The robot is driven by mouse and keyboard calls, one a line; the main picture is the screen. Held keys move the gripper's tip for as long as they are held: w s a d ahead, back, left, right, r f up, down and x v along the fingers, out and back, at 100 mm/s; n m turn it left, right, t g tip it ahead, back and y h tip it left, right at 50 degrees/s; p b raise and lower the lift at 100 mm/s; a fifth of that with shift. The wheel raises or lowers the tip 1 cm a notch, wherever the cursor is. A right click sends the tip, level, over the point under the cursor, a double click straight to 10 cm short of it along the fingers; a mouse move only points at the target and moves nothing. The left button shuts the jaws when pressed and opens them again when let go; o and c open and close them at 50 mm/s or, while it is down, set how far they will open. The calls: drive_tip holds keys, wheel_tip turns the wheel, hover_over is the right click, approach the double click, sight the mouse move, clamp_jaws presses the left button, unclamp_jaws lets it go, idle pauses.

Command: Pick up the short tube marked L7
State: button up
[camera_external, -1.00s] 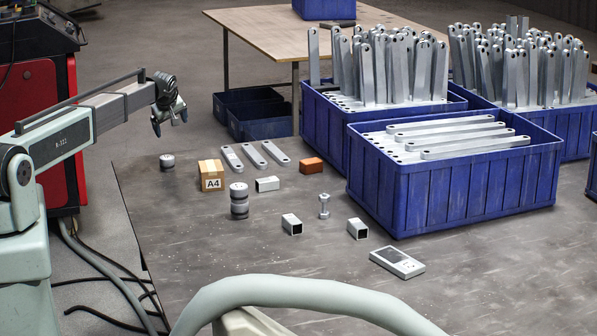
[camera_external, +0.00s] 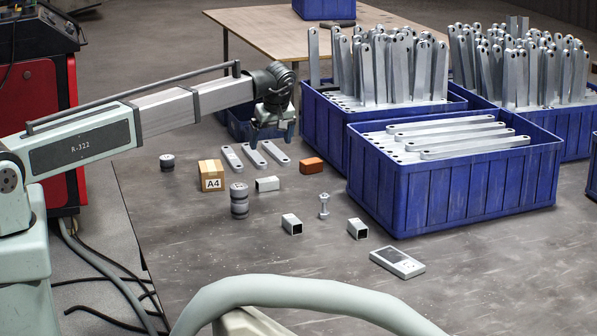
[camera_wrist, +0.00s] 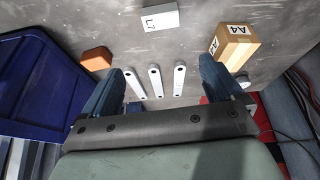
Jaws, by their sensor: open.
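The short tube marked L7 (camera_wrist: 158,18) is a light grey block shape lying on the table at the top of the wrist view. In the external view it matches the small tube (camera_external: 267,184) right of the A4 box, where its mark is not legible. My gripper (camera_external: 272,130) is above the far part of the table, behind and well above the tube. In the wrist view its fingers (camera_wrist: 162,66) are apart with nothing held, and the tube is beyond the fingertips. Two similar square tubes, one (camera_external: 291,225) and another (camera_external: 358,229), lie nearer the front.
A cardboard A4 box (camera_external: 212,176), stacked dark cylinders (camera_external: 239,201), three flat bars (camera_external: 254,156) and an orange block (camera_external: 312,165) surround the tube. A bolt (camera_external: 324,206) and a handheld device (camera_external: 397,262) lie rightward. A blue crate (camera_external: 455,190) bounds the right.

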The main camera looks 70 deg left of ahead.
drive_tip(key=d, duration=0.3)
hover_over(267, 179)
drive_tip(key=d, duration=0.3)
drive_tip(key=f, duration=0.7)
drive_tip(key=shift+w+f, duration=0.1)
drive_tip(key=shift+w, duration=0.3)
drive_tip(key=shift+s+x, duration=0.2)
drive_tip(key=shift+x, duration=1.15)
drive_tip(key=shift+s+x, duration=0.2)
drive_tip(key=shift+x, duration=1.1)
drive_tip(key=shift+a, duration=0.1)
drive_tip(key=c, duration=1.2)
drive_tip(key=shift+o, duration=0.2)
